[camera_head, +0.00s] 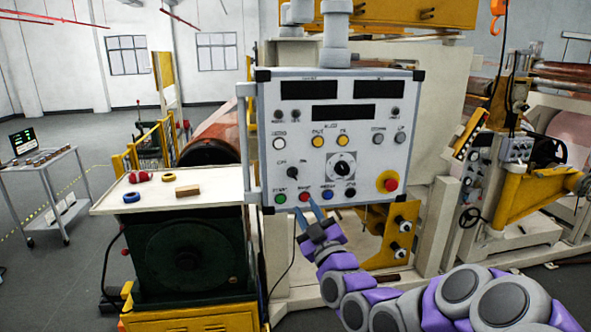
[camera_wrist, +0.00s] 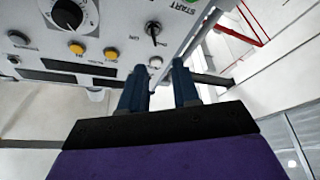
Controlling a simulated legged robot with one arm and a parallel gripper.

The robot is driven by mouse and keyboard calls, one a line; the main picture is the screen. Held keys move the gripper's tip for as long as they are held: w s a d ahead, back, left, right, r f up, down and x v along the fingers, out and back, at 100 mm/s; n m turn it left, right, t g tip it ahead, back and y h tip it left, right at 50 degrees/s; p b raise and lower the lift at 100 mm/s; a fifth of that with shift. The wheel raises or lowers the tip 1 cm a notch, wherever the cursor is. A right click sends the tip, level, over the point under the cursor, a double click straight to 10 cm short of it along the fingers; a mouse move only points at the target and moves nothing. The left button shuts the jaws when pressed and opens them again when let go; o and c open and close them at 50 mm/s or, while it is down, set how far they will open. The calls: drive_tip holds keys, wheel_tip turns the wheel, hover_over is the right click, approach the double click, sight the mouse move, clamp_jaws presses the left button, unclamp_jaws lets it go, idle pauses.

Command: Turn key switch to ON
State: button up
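A light grey control panel (camera_head: 367,115) faces me. The key switch (camera_head: 291,172) is a small dark switch at its lower left, with an OFF label up and left of it. In the wrist view the panel is upside down, and the key switch (camera_wrist: 153,28) shows beyond my fingertips, near the START label. Its exact setting is too small to tell. My gripper (camera_head: 306,210) is just below the panel's bottom edge, lower than the switch. In the wrist view my gripper (camera_wrist: 160,80) has two blue fingers apart with nothing between them.
A large rotary dial (camera_head: 342,168) sits right of the switch, and a green button (camera_head: 281,198) and a red button (camera_head: 304,196) sit below it. A red stop button (camera_head: 390,184) is at lower right. A side handle (camera_head: 245,140) runs along the panel's left edge.

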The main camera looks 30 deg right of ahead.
sight(296, 179)
drive_tip(key=d+p+x, duration=0.1)
drive_tip(key=p+x, duration=0.1)
drive_tip(key=x, duration=0.1)
drive_tip(key=p+x, duration=0.3)
drive_tip(key=x, duration=0.1)
drive_tip(key=d+p+x, duration=0.1)
drive_tip(key=p+x, duration=0.2)
drive_tip(key=shift+w+d, duration=0.3)
drive_tip(key=shift+w, duration=0.05)
drive_tip(key=shift+w+a+r, duration=0.1)
drive_tip(key=shift+w+a, duration=0.05)
drive_tip(key=shift+w, duration=0.1)
drive_tip(key=shift+w+a+r, duration=0.1)
drive_tip(key=shift+a, duration=0.35)
drive_tip(key=shift+w+a+r, duration=0.1)
drive_tip(key=shift+a, duration=0.4)
drive_tip(key=shift+d+f, duration=0.1)
drive_tip(key=shift+d, duration=0.45)
drive_tip(key=shift+c, duration=1.3)
drive_tip(key=shift+d, duration=0.1)
drive_tip(key=c, duration=0.3)
clamp_jaws()
